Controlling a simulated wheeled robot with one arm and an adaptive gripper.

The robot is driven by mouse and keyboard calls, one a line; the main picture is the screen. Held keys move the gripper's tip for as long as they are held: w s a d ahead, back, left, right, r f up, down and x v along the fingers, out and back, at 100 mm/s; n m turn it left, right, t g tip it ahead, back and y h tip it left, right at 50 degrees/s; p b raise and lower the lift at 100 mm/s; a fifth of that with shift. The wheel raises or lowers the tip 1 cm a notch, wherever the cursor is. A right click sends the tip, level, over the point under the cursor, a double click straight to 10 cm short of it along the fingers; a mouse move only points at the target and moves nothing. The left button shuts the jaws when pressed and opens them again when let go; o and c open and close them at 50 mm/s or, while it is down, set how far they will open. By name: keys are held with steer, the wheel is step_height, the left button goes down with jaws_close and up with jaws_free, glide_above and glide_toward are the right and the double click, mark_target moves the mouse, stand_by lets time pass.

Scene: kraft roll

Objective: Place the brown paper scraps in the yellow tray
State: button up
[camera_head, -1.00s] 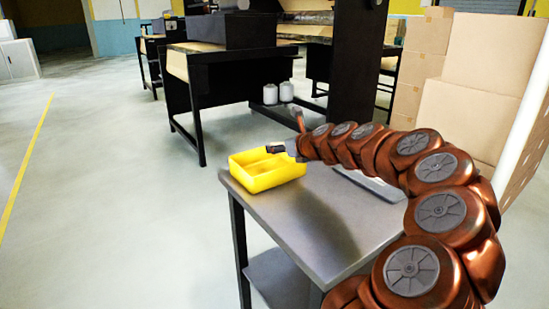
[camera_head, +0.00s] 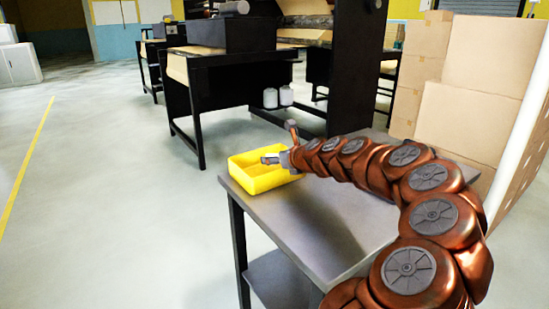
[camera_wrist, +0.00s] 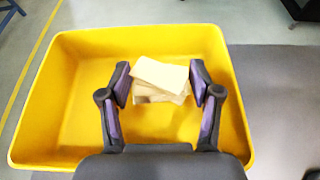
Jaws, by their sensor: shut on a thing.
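The yellow tray (camera_head: 262,181) stands at the far left corner of the grey table, and its rim fills most of the wrist view (camera_wrist: 45,100). My gripper (camera_wrist: 161,88) is above the tray's right part. It is shut on a small stack of pale brown paper scraps (camera_wrist: 160,74), held between its two fingers. In the head view my gripper (camera_head: 270,159) reaches over the tray; the scraps are too small to make out there. I cannot tell how far the scraps are above the tray floor. The rest of the tray floor looks empty in the wrist view.
The grey table (camera_head: 325,215) is clear to the right of the tray. Cardboard boxes (camera_head: 470,120) are stacked behind my arm at the right. A black machine bench (camera_head: 235,90) stands beyond the table. Open floor lies to the left.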

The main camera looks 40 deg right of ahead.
steer(key=shift+a+f, duration=0.1)
steer(key=shift+f, duration=0.4)
steer(key=o, duration=0.7)
steer(key=shift+f, duration=0.15)
steer(key=shift+o, duration=0.4)
steer(key=shift+s, duration=0.1)
steer(key=shift+f, duration=0.1)
steer(key=shift+r, duration=0.2)
steer(key=v, duration=0.3)
steer(key=r+v, duration=0.1)
steer(key=v, duration=0.3)
steer(key=p+v, duration=0.1)
steer(key=v, duration=0.2)
steer(key=shift+r, duration=0.2)
steer(key=shift+v, duration=0.9)
